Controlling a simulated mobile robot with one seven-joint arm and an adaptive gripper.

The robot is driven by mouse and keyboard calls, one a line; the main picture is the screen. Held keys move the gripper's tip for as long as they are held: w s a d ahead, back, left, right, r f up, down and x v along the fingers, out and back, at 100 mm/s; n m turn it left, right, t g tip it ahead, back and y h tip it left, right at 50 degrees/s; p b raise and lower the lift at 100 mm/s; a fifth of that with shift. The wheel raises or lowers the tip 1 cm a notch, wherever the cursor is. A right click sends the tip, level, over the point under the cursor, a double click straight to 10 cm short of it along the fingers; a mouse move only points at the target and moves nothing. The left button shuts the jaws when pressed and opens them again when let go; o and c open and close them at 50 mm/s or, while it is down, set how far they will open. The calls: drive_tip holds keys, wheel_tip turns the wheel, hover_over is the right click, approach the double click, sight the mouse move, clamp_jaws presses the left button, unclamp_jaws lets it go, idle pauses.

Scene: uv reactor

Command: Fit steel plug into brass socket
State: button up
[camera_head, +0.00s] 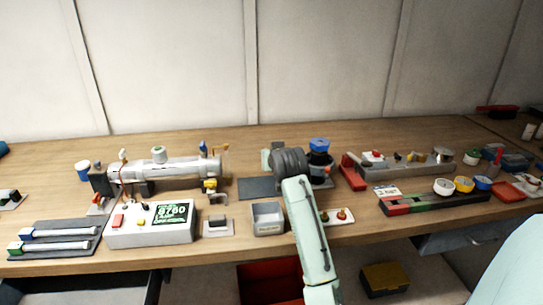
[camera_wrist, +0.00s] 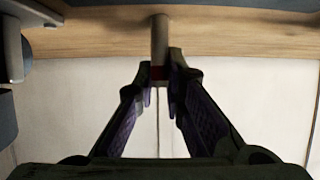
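In the wrist view my gripper (camera_wrist: 160,76) has its two dark fingers drawn together around the lower end of a grey-brown rod. The rod looks to be the steel plug (camera_wrist: 160,38); it has a red band at the fingertips and stretches past them across the wooden edge. In the head view my pale green arm reaches over the bench middle, and its dark wrist hides the gripper and the plug. I cannot pick out the brass socket for sure. A steel tube assembly (camera_head: 180,171) with small brass-coloured fittings (camera_head: 210,186) stands on the left.
A control box with a green display (camera_head: 152,224) stands at the front left. A grey open bin (camera_head: 267,218) and a small white tray (camera_head: 338,217) are near my arm. A blue-capped black device (camera_head: 319,157) stands just right of the wrist. Racks and cups (camera_head: 463,184) crowd the right.

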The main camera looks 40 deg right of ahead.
drive_tip(key=o, duration=0.4)
drive_tip(key=shift+o, duration=0.2)
drive_tip(key=shift+r, duration=0.15)
